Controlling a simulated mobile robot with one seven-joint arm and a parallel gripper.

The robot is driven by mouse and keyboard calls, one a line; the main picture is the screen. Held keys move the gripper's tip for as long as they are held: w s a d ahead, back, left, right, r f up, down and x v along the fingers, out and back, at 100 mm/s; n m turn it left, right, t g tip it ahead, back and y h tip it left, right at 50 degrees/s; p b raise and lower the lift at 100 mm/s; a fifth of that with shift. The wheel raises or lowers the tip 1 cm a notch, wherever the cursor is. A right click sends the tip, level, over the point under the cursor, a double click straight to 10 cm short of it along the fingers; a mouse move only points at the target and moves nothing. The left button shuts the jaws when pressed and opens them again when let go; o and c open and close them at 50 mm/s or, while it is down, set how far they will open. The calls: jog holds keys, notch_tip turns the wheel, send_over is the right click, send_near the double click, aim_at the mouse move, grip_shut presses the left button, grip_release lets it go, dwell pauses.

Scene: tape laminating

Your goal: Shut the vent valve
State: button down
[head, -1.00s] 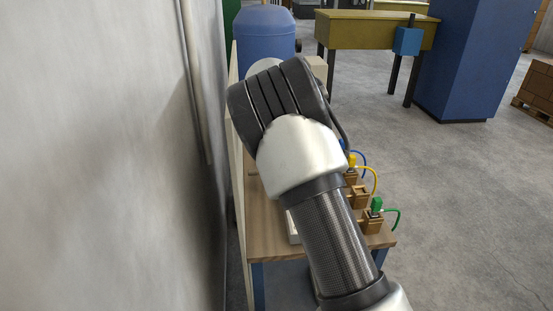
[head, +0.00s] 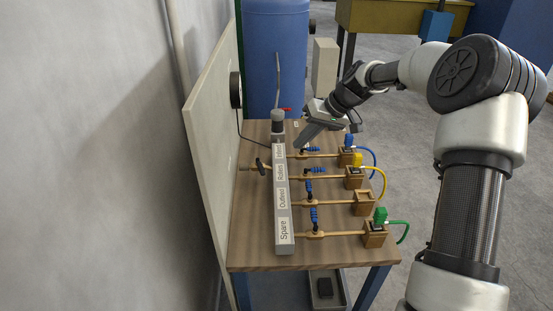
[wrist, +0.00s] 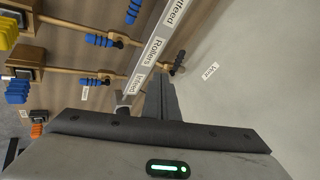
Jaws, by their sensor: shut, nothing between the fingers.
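The vent valve has a black handle (head: 262,165) and sits on the left side of the grey labelled manifold (head: 283,243), towards the wall panel. In the wrist view the black handle (wrist: 179,61) stands off the manifold beside a small label reading "Vent" (wrist: 210,71). Whether the handle lies across or along its pipe is hard to tell. My gripper (head: 299,145) is shut and empty, above the far end of the manifold, to the right of the valve and farther back. Its closed fingers (wrist: 161,85) show in the wrist view, apart from the handle.
Several blue-handled valves (head: 313,217) stand on branch pipes right of the manifold, with yellow (head: 357,160) and green (head: 380,215) connectors at the ends. A wall panel (head: 212,150) borders the bench (head: 255,255) at left. A blue tank (head: 275,60) stands behind.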

send_near(275, 176)
jog(key=w+a, duration=0.1)
jog(key=w+f, duration=0.1)
jog(key=w, duration=0.1)
jog(key=shift+a, duration=0.4)
jog(key=a, duration=0.2)
jog(key=a+f+p, duration=0.1)
jog(key=shift+s, duration=0.35)
jog(key=shift+s+a+f, duration=0.1)
jog(key=shift+a, duration=0.4)
